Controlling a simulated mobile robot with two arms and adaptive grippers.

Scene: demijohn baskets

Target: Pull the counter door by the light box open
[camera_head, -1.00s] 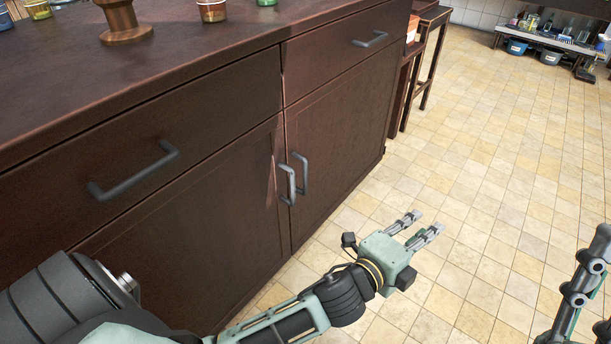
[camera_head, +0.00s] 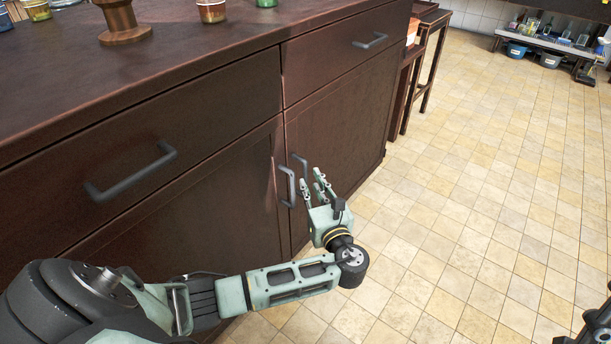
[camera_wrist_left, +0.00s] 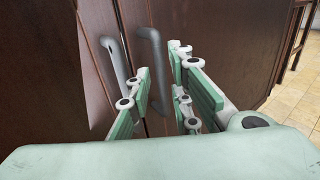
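The dark brown counter has two doors that look closed. The left door (camera_head: 190,235) carries a grey bar handle (camera_head: 286,186), which also shows in the left wrist view (camera_wrist_left: 115,68). The right door (camera_head: 345,125) carries a matching handle (camera_head: 301,168), seen in the left wrist view (camera_wrist_left: 152,60) too. My left gripper (camera_head: 312,178) is open, just right of the handles. In the wrist view the right handle stands in line with the gap between its fingers; I cannot tell contact. Part of my right arm (camera_head: 598,318) shows at the lower right edge, its gripper state unclear.
Drawers with grey handles (camera_head: 132,172) sit above the doors. Small jars (camera_head: 211,10) and a wooden stand (camera_head: 124,25) are on the countertop. A dark side table (camera_head: 428,60) stands beyond the counter. The tiled floor (camera_head: 480,200) at right is clear.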

